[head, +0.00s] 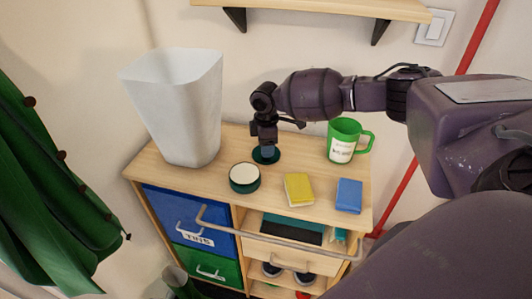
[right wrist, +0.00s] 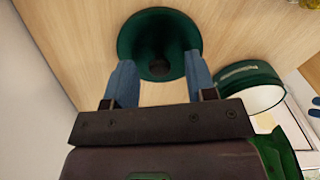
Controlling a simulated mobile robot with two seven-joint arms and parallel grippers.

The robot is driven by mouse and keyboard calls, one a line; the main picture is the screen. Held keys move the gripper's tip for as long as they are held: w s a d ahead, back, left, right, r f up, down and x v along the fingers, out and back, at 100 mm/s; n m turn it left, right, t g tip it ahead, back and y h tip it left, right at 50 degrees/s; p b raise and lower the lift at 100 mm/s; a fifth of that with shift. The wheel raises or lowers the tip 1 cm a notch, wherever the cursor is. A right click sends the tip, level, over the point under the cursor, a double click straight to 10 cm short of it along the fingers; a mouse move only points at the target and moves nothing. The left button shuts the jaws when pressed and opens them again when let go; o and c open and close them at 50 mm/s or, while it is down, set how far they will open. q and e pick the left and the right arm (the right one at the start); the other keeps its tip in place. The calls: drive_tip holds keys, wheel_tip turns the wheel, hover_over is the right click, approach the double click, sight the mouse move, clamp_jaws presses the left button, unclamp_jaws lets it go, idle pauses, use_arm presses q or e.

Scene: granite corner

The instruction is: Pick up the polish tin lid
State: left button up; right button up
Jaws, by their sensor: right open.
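The polish tin lid (head: 266,156) is a dark green round piece lying on the wooden cabinet top, partly hidden by my right gripper (head: 268,148) in the head view. In the right wrist view the lid (right wrist: 159,22) has a darker round middle. My right gripper (right wrist: 159,70) is open there, its two blue fingers apart at the lid's near edge, one towards each side. I cannot tell if they touch it. The open polish tin (head: 244,178), green with a pale top, stands in front of the lid; it also shows in the right wrist view (right wrist: 250,95). My left gripper is not in view.
A white bin (head: 180,105) stands left on the cabinet top (head: 222,168). A green mug (head: 342,142), a yellow block (head: 299,189) and a blue block (head: 349,195) are to the right. A shelf (head: 320,9) hangs above. A green cloth (head: 45,190) hangs at left.

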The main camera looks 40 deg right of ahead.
drive_tip(key=shift+f, duration=0.25)
drive_tip(key=shift+c, duration=0.5)
clamp_jaws()
